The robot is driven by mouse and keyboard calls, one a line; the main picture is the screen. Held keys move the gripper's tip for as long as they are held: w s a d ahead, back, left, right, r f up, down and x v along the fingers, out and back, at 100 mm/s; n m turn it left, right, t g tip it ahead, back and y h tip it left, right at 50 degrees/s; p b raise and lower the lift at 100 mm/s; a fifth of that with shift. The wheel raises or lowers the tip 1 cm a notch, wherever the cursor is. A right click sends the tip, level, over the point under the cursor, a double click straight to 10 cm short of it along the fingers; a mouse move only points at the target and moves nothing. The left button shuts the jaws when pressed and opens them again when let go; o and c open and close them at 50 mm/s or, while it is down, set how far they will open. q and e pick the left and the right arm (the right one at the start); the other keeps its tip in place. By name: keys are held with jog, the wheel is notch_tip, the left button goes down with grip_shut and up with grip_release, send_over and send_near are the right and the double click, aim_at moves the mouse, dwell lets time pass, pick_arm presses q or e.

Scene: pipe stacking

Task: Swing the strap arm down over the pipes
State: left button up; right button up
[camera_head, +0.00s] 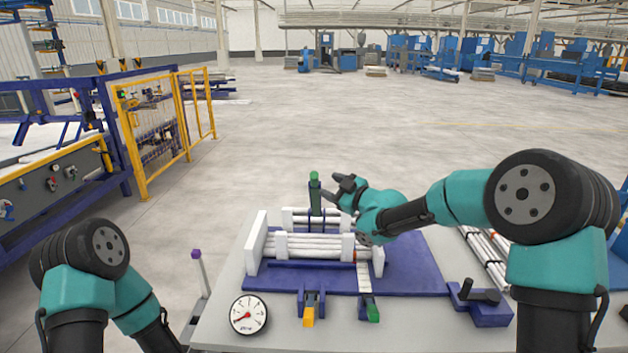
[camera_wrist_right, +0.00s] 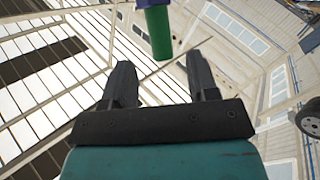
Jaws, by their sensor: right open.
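The strap arm (camera_head: 315,196) stands upright at the back of the fixture, with a green grip at its top. White pipes (camera_head: 308,247) lie stacked between white uprights on the purple base plate (camera_head: 420,265). My right gripper (camera_head: 342,186) is open just right of the strap arm's top. In the right wrist view, the green grip (camera_wrist_right: 158,32) is ahead of the two open fingers (camera_wrist_right: 162,80), in line with the gap between them and apart from them. My left arm shows at the lower left, but its gripper is out of view.
A pressure gauge (camera_head: 248,315), a yellow handle (camera_head: 309,316) and a green handle (camera_head: 373,313) are at the table's front. A black crank (camera_head: 480,293) sits front right. More pipes (camera_head: 486,252) lie at the right. A purple-topped lever (camera_head: 197,262) stands left.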

aim_at(314, 186)
jog(key=x, duration=0.7)
jog(key=shift+w+a, duration=0.15)
grip_shut()
dwell(0.3)
